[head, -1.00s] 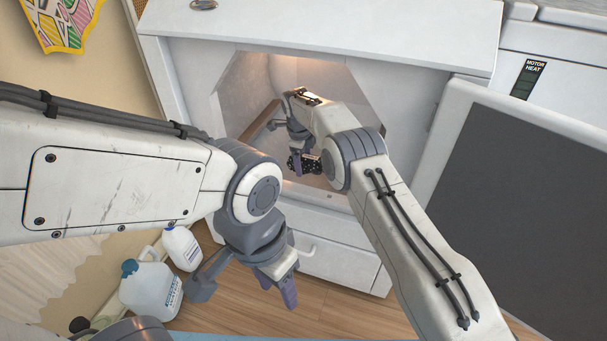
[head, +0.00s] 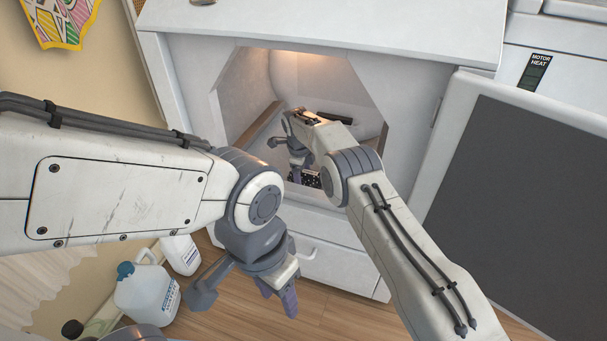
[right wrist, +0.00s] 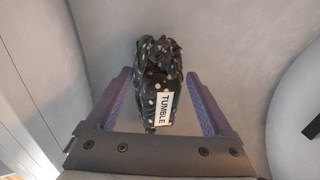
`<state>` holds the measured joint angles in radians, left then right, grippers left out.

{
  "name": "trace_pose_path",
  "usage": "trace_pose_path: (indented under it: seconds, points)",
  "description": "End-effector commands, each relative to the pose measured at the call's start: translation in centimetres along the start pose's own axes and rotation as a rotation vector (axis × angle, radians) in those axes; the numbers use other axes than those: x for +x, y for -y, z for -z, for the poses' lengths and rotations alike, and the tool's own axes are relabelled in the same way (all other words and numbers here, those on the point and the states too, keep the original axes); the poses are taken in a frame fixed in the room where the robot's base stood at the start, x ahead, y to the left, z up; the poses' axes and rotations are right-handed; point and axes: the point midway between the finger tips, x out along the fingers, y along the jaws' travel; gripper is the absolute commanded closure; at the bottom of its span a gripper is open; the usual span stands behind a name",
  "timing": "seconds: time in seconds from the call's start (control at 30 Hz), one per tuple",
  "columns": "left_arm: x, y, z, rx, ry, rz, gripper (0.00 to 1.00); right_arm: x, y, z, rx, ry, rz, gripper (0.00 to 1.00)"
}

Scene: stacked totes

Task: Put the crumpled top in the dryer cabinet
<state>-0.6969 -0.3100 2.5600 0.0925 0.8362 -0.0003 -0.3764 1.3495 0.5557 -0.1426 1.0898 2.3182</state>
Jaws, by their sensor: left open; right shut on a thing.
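The crumpled top (head: 306,180) is black with white dots. In the right wrist view the top (right wrist: 155,75) is bunched between the finger pads, with a white "TUMBLE" label showing. My right gripper (head: 301,168) is shut on it and is at the open mouth of the dryer cabinet (head: 405,88). Part of the top is hidden by the gripper in the head view. The cabinet is white, with a lit interior. My left gripper (head: 245,285) is open and empty, lower down in front of the cabinet.
The dryer door (head: 510,190), with a dark panel, stands open at the right. A white jug (head: 147,295) and a white bottle (head: 181,253) stand on the wooden floor (head: 225,318) at lower left. A panel reading "MOTOR HEAT" (head: 535,72) is at upper right.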

Motion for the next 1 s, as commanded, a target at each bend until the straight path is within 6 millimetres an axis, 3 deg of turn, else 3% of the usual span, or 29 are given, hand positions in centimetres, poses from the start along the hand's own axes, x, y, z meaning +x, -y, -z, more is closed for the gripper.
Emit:
trace_pose_path:
  seconds: [0.07,0.1,0.43,0.8,1.0]
  points:
    - [0.0,0.0,0.0,0.0,0.0,0.0,0.5,-0.1,0.1,0.0,0.0,0.001,0.002,0.79]
    - [0.0,0.0,0.0,0.0,0.0,0.0,0.5,0.0,0.0,0.0,0.0,0.0,0.001,0.0]
    - [-0.3,0.0,0.0,0.0,0.0,0.0,0.5,-0.8,0.2,0.0,0.001,0.002,0.002,0.0]
    - [-3.5,-0.2,0.2,0.0,0.0,0.0,0.5,-7.3,0.3,0.0,0.0,0.001,0.001,0.0]
    - [-4.0,-0.3,0.2,0.0,0.0,0.0,0.5,-8.7,0.3,0.0,0.0,0.0,0.001,0.0]
